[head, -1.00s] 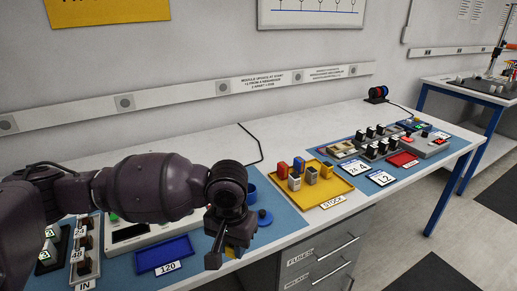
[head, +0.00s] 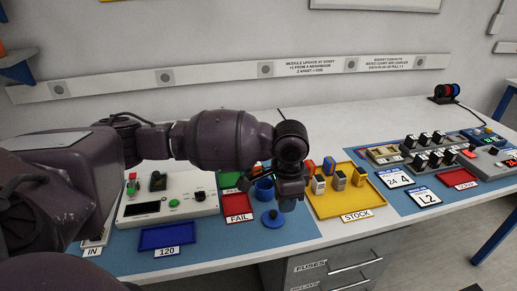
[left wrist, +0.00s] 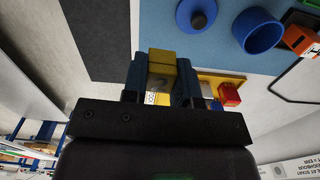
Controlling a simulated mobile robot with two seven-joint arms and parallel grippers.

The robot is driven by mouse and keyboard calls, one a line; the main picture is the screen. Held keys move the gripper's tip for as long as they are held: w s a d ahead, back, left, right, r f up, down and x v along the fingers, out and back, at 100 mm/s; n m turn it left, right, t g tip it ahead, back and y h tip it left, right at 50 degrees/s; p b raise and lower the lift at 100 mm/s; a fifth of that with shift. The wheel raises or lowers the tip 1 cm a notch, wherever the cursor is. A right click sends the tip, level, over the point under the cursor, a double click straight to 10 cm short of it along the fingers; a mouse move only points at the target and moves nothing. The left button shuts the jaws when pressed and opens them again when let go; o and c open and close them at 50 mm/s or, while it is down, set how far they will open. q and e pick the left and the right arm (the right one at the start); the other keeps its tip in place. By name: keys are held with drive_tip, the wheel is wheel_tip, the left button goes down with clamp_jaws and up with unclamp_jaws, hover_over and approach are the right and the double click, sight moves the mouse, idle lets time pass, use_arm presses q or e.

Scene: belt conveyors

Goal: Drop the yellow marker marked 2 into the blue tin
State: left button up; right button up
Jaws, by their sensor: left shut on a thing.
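The blue tin (head: 263,190) stands open on the blue mat, partly behind my left gripper in the head view; it also shows at the upper right of the left wrist view (left wrist: 258,32). Its round blue lid with a dark knob (head: 272,218) lies in front of it. My left gripper (head: 290,198) is just right of the tin and lid in the head view. In the left wrist view its fingers (left wrist: 162,75) are shut on a yellow marker (left wrist: 162,58). A pale label shows on the marker, but its number cannot be read. The held marker is apart from the tin.
A yellow STOCK tray (head: 345,205) with several upright coloured blocks is close on the right. A red FAIL tray (head: 238,205), a green tray and a blue 120 tray (head: 167,237) are on the left, with a pale control box (head: 170,200) behind. Drawers are below the bench edge.

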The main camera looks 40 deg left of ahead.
use_arm(q)
drive_tip(key=w+a+r+m+p, duration=0.2)
drive_tip(key=w+a+m, duration=0.35)
drive_tip(key=m, duration=0.85)
drive_tip(key=w+a+r+m+p, duration=0.1)
drive_tip(key=w+a+m+p, duration=0.15)
drive_tip(key=a+m, duration=0.8)
wheel_tip(320, 180, down, 6)
drive_tip(key=d+m+b, duration=0.2)
drive_tip(key=b, duration=0.2)
drive_tip(key=shift+w, duration=0.4)
use_arm(e)
drive_tip(key=shift+s+d+r, duration=0.1)
drive_tip(key=shift+s+d, duration=0.05)
drive_tip(key=shift+s, duration=0.05)
use_arm(q)
drive_tip(key=shift+r+m, duration=0.1)
drive_tip(key=shift+m, duration=0.15)
drive_tip(key=o, duration=1)
drive_tip(key=shift+r, duration=0.1)
